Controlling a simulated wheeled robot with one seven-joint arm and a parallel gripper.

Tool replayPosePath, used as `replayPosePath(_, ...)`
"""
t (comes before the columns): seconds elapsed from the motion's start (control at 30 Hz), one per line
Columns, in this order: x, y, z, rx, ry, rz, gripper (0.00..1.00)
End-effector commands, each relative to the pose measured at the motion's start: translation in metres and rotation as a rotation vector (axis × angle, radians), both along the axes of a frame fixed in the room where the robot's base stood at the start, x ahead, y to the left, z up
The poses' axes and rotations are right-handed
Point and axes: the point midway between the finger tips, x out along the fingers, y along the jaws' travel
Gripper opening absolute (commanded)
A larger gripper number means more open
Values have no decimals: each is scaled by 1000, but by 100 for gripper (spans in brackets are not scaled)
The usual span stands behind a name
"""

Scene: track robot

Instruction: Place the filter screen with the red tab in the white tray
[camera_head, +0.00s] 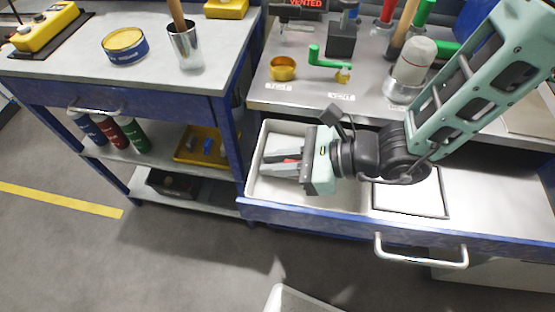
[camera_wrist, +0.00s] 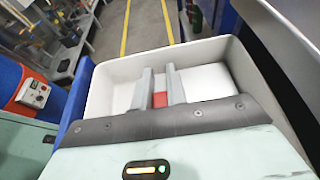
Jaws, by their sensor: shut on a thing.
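The white tray (camera_head: 256,190) is in the open blue drawer, and its rim also shows in the wrist view (camera_wrist: 104,88). My gripper (camera_head: 272,167) is inside the tray's outline, its fingers pointing left in the head view. In the wrist view my gripper (camera_wrist: 158,75) is shut on a small red tab (camera_wrist: 160,100) between its two grey fingers. The red tab (camera_head: 290,161) is a small patch between the fingers in the head view. The filter screen's body is not clearly visible, and I cannot tell whether it touches the tray floor.
A pale panel with a dark border (camera_head: 412,196) lies right of the tray in the drawer. The drawer handle (camera_head: 422,258) sticks out in front. The worktop behind holds a green-handled valve (camera_head: 326,60) and a white-capped jar (camera_head: 412,65). A side bench (camera_head: 110,80) stands at left.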

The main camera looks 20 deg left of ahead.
Motion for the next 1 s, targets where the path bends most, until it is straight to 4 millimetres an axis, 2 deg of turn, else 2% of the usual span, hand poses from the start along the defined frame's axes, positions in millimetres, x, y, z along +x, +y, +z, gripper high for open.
replayPosePath(0.37, 0, 0, -5, 1, -1, -1, 0)
replayPosePath(0.4, 0, 0, -6, 0, -1, -1, 17)
replayPosePath(0.47, 0, 0, -4, 0, -1, -1, 34)
replayPosePath(0.5, 0, 0, -4, 0, -1, -1, 36)
replayPosePath(0.87, 0, 0, 2, 0, -1, -1, 36)
replayPosePath(1.0, 7, -20, 7, -1, -2, -5, 36)
